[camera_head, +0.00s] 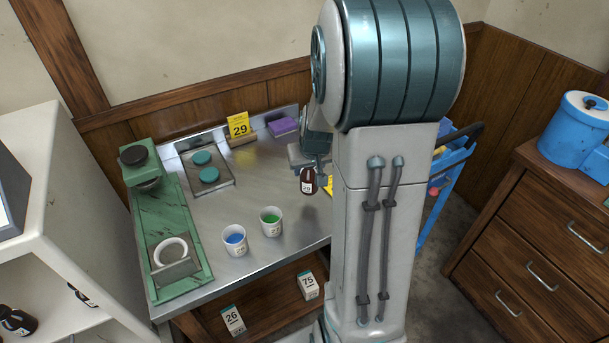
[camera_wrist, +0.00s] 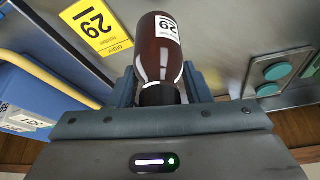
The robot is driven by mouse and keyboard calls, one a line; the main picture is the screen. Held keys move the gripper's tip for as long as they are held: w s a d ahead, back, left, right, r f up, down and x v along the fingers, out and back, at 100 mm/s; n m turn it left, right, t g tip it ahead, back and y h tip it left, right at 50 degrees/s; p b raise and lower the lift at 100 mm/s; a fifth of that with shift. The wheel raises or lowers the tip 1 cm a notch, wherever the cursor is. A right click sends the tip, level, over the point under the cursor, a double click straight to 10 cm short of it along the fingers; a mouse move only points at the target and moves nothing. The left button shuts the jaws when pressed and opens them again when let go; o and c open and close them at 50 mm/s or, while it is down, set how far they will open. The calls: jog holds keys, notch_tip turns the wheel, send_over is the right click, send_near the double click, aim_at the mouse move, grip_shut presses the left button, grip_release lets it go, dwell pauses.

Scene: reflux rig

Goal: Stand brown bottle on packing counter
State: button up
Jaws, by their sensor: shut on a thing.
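My gripper (camera_head: 312,163) is shut on a brown bottle (camera_head: 307,181) with a white label. In the wrist view my gripper (camera_wrist: 162,92) has one finger on each side of the brown bottle (camera_wrist: 160,40), near its black cap; the label reads 29. In the head view the bottle hangs roughly upright below the gripper, over the right part of the metal counter (camera_head: 285,205). I cannot tell whether its base touches the counter. My arm hides the counter's right end.
Blue (camera_head: 234,240) and green (camera_head: 271,221) cups stand in front. A green stand (camera_head: 170,230) is on the left. A blue cart (camera_head: 452,165) is behind my arm.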

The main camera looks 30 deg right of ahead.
aim_at(305, 178)
jog(key=shift+w+a+f, duration=0.2)
jog(key=shift+w+f, duration=0.15)
jog(key=shift+w, duration=0.2)
jog(key=shift+f, duration=2)
jog(key=shift+f, duration=0.1)
jog(key=shift+f, duration=0.1)
jog(key=o, duration=1.1)
